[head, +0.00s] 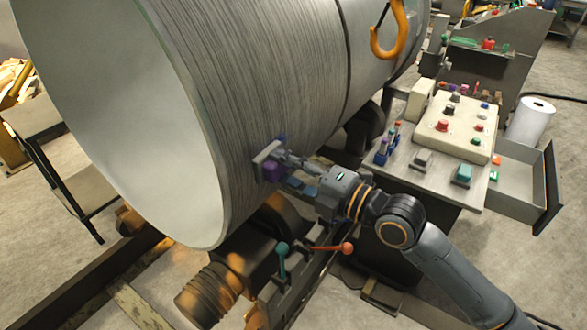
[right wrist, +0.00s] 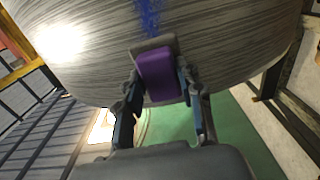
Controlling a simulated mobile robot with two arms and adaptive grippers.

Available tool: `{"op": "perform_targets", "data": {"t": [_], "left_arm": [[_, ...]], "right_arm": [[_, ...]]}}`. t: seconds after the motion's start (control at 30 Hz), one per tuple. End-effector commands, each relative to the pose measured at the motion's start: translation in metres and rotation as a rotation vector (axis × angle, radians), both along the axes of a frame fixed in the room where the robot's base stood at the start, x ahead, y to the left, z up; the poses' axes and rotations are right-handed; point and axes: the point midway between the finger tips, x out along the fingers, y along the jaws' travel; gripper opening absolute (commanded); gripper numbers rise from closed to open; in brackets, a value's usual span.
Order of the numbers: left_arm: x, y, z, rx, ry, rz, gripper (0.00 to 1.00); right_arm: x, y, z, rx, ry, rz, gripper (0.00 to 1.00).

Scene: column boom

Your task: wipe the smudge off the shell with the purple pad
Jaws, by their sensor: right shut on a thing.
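The shell (head: 245,70) is a large grey brushed-metal cylinder lying across the head view, its pale open end facing left. It also fills the top of the right wrist view (right wrist: 230,60). My right gripper (head: 283,170) is shut on the purple pad (head: 271,171), a purple block with a grey face, at the shell's lower side. In the right wrist view the pad (right wrist: 160,78) sits between both fingers. A blue smudge (right wrist: 149,16) shows on the shell just beyond the pad's grey face. I cannot tell whether the pad touches the shell. My left gripper is out of view.
An orange hook (head: 388,35) hangs before the shell. A control box (head: 452,125) with coloured knobs stands on a bench at right, beside a white roll (head: 530,118) and an open drawer (head: 520,190). Levers with teal and red knobs (head: 347,248) rise below my right gripper.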

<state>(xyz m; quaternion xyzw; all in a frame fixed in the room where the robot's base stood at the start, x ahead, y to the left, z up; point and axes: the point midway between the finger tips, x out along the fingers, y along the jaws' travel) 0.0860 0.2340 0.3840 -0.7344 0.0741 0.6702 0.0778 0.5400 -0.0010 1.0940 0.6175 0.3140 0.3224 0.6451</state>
Motion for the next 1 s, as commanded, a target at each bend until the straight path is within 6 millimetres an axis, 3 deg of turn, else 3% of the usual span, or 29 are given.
{"op": "perform_targets", "data": {"t": [1.0], "left_arm": [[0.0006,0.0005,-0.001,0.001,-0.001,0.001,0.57]], "right_arm": [[0.0053,0.0079,-0.0002,0.001,0.0,0.001,0.12]]}}
